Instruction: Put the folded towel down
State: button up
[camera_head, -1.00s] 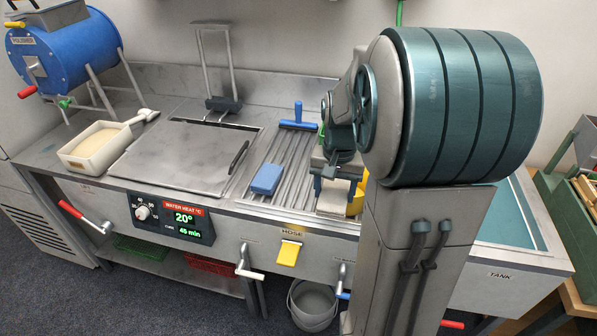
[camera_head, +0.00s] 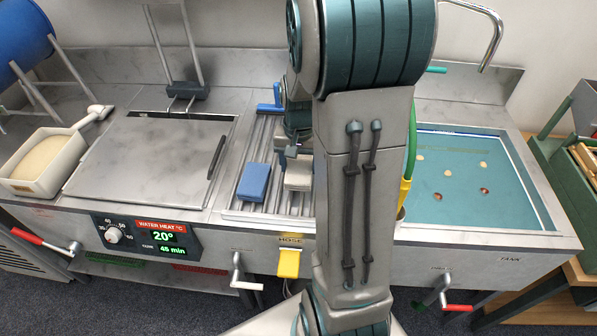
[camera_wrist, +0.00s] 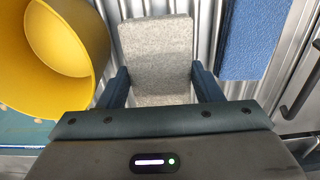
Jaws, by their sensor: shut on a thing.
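The folded towel (camera_wrist: 156,50), pale grey-beige, is between the two fingers of my gripper (camera_wrist: 160,72) in the wrist view. My gripper is shut on it. In the head view the towel (camera_head: 298,173) is at the ribbed metal drainboard (camera_head: 232,207), to the right of a blue block (camera_head: 254,182). My arm hides part of the towel's right side and the board there. I cannot tell whether the towel touches the ribs or is held just above them.
The blue block also shows right of the towel in the wrist view (camera_wrist: 252,35). A yellow round hollow thing (camera_wrist: 90,45) is close on the left there. The water tank (camera_head: 470,215) holds several floating chestnuts. A flat metal lid (camera_head: 145,160) is left of the drainboard.

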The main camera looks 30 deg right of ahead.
aim_at(299, 167)
jog(key=shift+f, duration=1.85)
jog(key=shift+f, duration=0.2)
jog(key=o, duration=0.8)
jog(key=shift+r, duration=0.1)
